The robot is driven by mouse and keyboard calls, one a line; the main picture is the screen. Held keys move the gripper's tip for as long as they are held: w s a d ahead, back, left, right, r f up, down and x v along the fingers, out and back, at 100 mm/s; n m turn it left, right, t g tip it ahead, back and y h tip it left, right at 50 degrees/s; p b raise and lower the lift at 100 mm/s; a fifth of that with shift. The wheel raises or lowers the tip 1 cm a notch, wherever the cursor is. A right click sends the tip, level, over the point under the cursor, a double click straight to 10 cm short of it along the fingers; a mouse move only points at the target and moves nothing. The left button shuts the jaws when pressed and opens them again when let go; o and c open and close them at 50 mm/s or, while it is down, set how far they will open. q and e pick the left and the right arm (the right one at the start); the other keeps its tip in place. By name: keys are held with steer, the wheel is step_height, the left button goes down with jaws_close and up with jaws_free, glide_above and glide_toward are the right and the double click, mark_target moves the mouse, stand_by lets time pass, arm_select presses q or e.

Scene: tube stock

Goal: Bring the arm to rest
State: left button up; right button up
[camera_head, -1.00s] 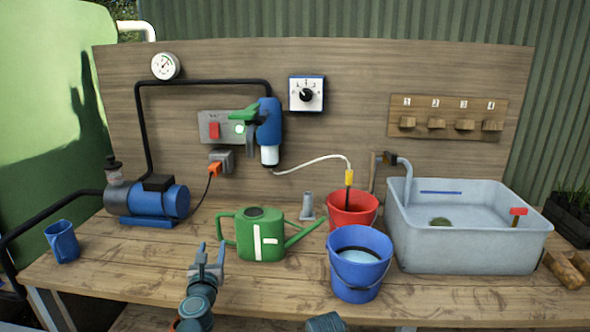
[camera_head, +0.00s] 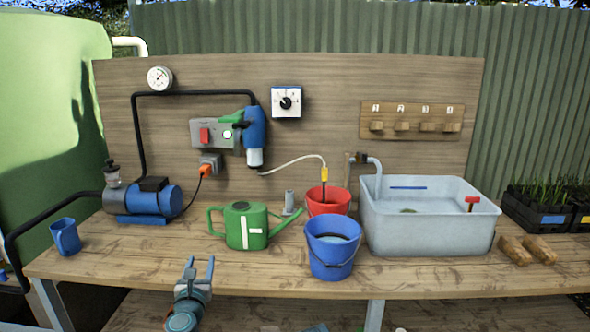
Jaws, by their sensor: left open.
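My left gripper (camera_head: 199,269) is in front of the bench's front edge, at the lower left of the head view. Its two fingers point away from me and stand apart, with nothing between them. The green watering can (camera_head: 246,227) is on the bench beyond it, apart from the fingers. My right gripper cannot be made out in this view.
On the wooden bench (camera_head: 120,262) stand a blue pump (camera_head: 145,202), a blue jug (camera_head: 65,237), a blue bucket (camera_head: 331,258), a red bucket (camera_head: 327,201) and a grey tub (camera_head: 430,239). Wooden blocks (camera_head: 527,249) lie right of the tub. The front left bench top is clear.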

arm_select(q)
steer(key=d+f+m+g+h, duration=0.2)
steer(key=d+f+m+h, duration=0.2)
steer(key=d+m+h, duration=0.55)
steer(key=s+d+f+m+g+y, duration=0.1)
steer(key=s+d+f+m+g, duration=0.45)
steer(key=m, duration=0.95)
steer(key=s+a+f+m+g+y, duration=0.7)
steer(key=s+f+m+g, duration=0.3)
steer(key=s+f+m, duration=0.3)
steer(key=s+d+r+m+p, duration=0.1)
steer(key=s+d+r+p, duration=0.1)
steer(key=d+r+p, duration=0.3)
steer(key=s+d+r+m+p, duration=0.2)
steer(key=d+r+p, duration=0.4)
steer(key=r+p, duration=0.8)
steer(key=shift+s+r, duration=0.25)
steer(key=shift+s, duration=0.45)
